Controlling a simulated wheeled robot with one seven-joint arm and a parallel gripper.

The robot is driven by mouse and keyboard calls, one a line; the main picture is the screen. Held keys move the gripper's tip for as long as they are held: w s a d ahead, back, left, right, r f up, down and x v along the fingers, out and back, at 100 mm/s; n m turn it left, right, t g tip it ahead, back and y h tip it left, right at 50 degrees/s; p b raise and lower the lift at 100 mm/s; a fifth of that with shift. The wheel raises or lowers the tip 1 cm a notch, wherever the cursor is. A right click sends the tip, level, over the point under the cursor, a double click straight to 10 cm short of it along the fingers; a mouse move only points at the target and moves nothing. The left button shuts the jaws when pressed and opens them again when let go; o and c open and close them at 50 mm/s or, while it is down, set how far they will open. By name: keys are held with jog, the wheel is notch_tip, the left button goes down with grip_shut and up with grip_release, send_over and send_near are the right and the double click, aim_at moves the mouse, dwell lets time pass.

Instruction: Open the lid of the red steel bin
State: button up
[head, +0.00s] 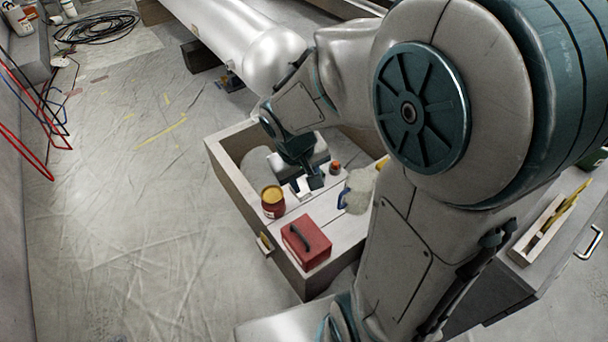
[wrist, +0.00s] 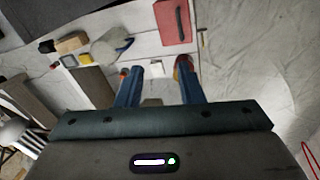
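The red steel bin (head: 306,243) is a small red box with a dark handle on its top. It sits on the near end of a pale wooden surface, and its lid looks shut. In the wrist view the bin (wrist: 174,24) is at the top, right of centre, with the handle across its top face. My gripper (head: 309,183) is above the same surface, behind the bin and apart from it. In the wrist view my gripper (wrist: 160,76) has its two blue fingers spread with nothing held between them.
A red jar with a yellow lid (head: 272,201) stands just behind the bin, close to my gripper. A small orange-topped item (head: 335,167) and a pale lumpy thing (head: 361,182) lie to the right. Open sheeted floor (head: 140,220) is at left.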

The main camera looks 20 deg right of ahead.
dwell(0.3)
jog(key=s+r+m+p, duration=0.1)
jog(key=s+r+p, duration=0.2)
jog(key=r+p, duration=0.5)
notch_tip(320, 180, up, 4)
jog(key=shift+d+f+t, duration=0.15)
jog(key=shift+d+t, duration=0.15)
jog(key=shift+d, duration=0.05)
jog(key=s+r+p, duration=0.1)
jog(key=r+p, duration=0.1)
jog(key=r, duration=0.2)
jog(key=s+r+y+p, duration=0.1)
jog(key=s+r+p, duration=0.1)
jog(key=r+p, duration=0.1)
jog(key=s+r+m+t+y+p, duration=0.1)
jog(key=s+r+p, duration=0.1)
jog(key=r, duration=0.3)
jog(key=shift+s+a+r+p, duration=0.15)
jog(key=shift+s+r+p, duration=0.1)
jog(key=shift+p, duration=0.5)
jog(key=shift+c, duration=0.2)
jog(key=shift+s+r, duration=0.1)
grip_shut()
